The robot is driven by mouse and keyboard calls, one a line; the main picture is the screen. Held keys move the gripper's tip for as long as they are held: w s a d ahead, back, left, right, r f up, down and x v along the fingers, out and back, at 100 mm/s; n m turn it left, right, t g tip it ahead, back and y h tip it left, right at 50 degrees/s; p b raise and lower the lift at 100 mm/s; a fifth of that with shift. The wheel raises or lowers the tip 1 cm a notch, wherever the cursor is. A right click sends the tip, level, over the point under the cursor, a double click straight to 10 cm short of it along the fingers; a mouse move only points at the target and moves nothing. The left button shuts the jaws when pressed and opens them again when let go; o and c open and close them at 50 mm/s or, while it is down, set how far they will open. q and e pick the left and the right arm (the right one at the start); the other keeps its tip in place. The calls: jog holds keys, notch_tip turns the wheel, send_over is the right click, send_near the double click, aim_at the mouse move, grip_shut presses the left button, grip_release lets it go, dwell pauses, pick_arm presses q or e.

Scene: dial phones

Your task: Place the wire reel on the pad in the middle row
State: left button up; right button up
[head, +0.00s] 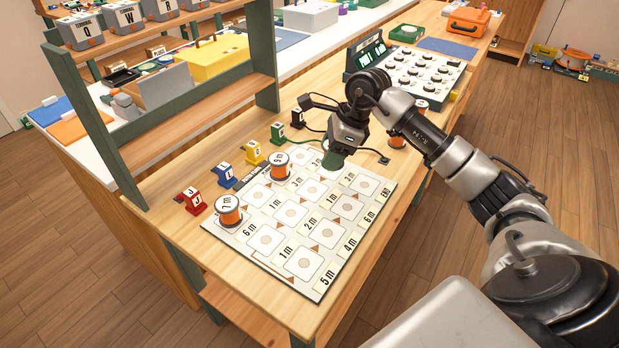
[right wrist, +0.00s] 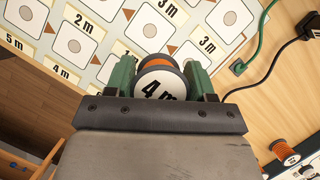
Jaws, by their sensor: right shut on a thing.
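My right gripper (head: 333,163) is over the far right part of the white board (head: 252,258), its green fingers pointing down. In the right wrist view it is shut on an orange wire reel (right wrist: 160,85) with a white face marked "4 m". In the head view that reel is hidden by the gripper. The board has three rows of square pads. Bare pads in the middle row include one near the front (head: 265,239), one after it (head: 290,213) and one farther along (head: 312,187). The gap below the held reel cannot be judged. My left gripper is not in view.
Two orange reels stand on the back row, one at the near end (head: 229,211) and one farther along (head: 278,166). More reels (head: 397,139) stand right of the board, beside a knobbed panel (head: 415,72). Black cables lie near the gripper.

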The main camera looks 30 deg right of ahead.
send_over(304, 190)
jog(key=d, duration=0.1)
jog(key=f, duration=0.2)
jog(key=shift+s+d+f, duration=0.15)
jog(key=shift+s+f, duration=0.2)
jog(key=shift+f+p, duration=0.35)
jog(key=shift+f, duration=1.65)
jog(key=shift+f, duration=0.15)
jog(key=o, duration=1)
jog(key=shift+c, duration=0.2)
jog(key=v, duration=1.2)
jog(key=shift+r, duration=0.25)
